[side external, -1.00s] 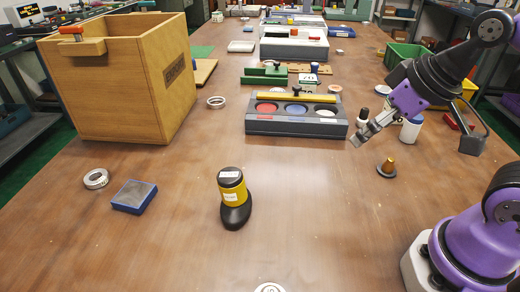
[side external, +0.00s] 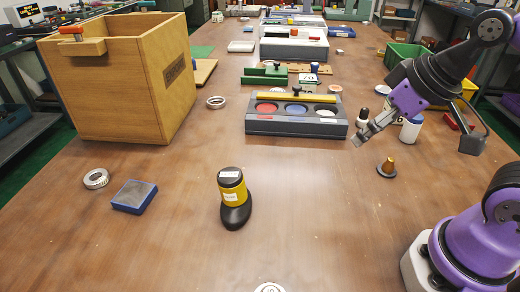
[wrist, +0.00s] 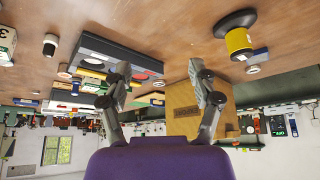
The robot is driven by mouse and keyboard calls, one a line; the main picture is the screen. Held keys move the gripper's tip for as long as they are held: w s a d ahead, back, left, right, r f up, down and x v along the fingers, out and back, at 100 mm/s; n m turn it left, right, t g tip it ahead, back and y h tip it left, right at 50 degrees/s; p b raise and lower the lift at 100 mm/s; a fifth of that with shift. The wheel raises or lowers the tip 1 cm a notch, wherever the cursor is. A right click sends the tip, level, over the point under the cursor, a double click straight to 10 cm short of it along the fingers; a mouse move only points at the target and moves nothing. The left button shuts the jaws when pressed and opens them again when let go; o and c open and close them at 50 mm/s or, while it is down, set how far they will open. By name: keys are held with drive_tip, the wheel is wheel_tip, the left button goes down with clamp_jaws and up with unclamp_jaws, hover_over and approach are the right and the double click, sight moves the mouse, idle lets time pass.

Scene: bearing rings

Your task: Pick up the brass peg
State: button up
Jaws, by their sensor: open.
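The brass peg (side external: 389,165) stands upright on a dark round base on the table at the right, near my arm's base. My gripper (side external: 357,142) is open and empty above the table, a little up and left of the peg in the side view. In the wrist view my gripper's two fingers (wrist: 163,72) are spread apart with nothing held between them. I cannot make out the peg in the wrist view, which looks across the table upside down.
A yellow and black container (side external: 233,195) stands mid-table, with a blue-edged block (side external: 134,196) and a metal ring (side external: 96,179) to its left. A large wooden box (side external: 115,85) is at left.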

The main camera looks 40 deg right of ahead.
drive_tip(key=n+g, duration=0.4)
approach(391, 159)
drive_tip(key=shift+n+y, duration=0.3)
drive_tip(key=f, duration=0.5)
drive_tip(key=shift+w+d, duration=0.2)
drive_tip(key=shift+d, duration=0.05)
drive_tip(key=f, duration=0.5)
drive_tip(key=shift+w+a+f, duration=0.2)
drive_tip(key=shift+w+a, duration=0.1)
drive_tip(key=shift+w, duration=0.1)
clamp_jaws()
